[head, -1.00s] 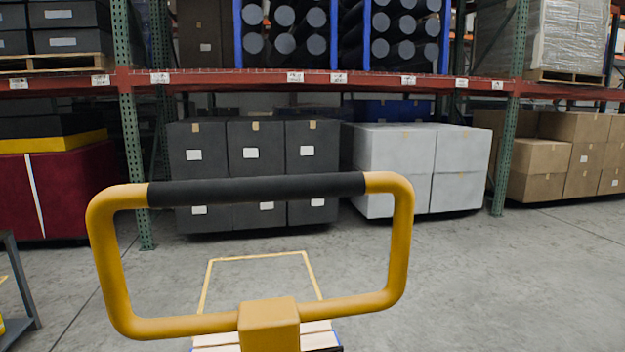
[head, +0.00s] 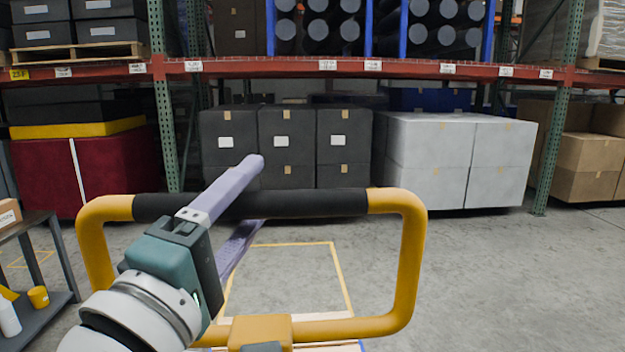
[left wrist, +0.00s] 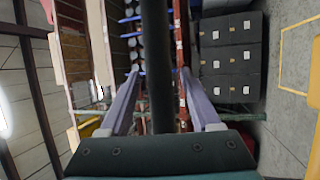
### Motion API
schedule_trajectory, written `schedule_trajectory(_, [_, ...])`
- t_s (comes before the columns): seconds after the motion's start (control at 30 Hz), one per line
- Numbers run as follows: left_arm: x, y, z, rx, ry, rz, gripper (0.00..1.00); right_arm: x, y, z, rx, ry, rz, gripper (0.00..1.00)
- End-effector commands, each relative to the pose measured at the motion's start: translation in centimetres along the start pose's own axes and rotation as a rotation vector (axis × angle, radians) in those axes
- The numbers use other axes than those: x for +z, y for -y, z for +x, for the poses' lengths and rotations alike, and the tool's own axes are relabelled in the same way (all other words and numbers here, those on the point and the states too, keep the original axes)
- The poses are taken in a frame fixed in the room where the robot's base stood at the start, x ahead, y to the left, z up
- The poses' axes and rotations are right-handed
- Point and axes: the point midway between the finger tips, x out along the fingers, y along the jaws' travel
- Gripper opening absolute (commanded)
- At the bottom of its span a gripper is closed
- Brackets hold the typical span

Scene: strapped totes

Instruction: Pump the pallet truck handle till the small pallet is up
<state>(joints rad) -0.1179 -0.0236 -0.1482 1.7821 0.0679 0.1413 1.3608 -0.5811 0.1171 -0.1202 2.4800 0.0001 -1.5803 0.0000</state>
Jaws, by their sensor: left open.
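The pallet truck handle (head: 411,260) is a yellow loop with a black grip bar (head: 315,202) across its top and a yellow block (head: 260,332) at the bottom. My left gripper (head: 256,194) is open at the left half of the grip bar, with one lilac finger above the bar and one below. In the left wrist view the bar (left wrist: 157,70) runs between the two spread fingers. Only a sliver of the small pallet (head: 345,348) shows at the bottom edge; the handle hides the rest, and its height cannot be told. My right gripper is not in view.
A yellow outline (head: 343,280) marks the floor ahead. Black boxes (head: 230,165) and pale boxes (head: 440,150) stand under a rack with a red beam (head: 420,68). A grey cart (head: 50,310) with a yellow cup stands at left. Floor at right is clear.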

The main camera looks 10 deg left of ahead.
Motion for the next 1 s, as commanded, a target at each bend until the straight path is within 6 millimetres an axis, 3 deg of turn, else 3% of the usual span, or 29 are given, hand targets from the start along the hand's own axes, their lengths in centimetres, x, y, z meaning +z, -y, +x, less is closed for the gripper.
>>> schedule_trajectory(0.2, [0.0,0.0,2.2,-0.001,0.000,0.001,0.64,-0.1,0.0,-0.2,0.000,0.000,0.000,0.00])
schedule_trajectory(0.53, [0.0,0.0,2.5,-0.002,0.000,0.001,0.63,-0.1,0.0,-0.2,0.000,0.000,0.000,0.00])
schedule_trajectory(1.0, [0.0,0.0,2.5,-0.001,0.000,0.002,0.10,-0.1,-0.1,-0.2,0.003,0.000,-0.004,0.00])
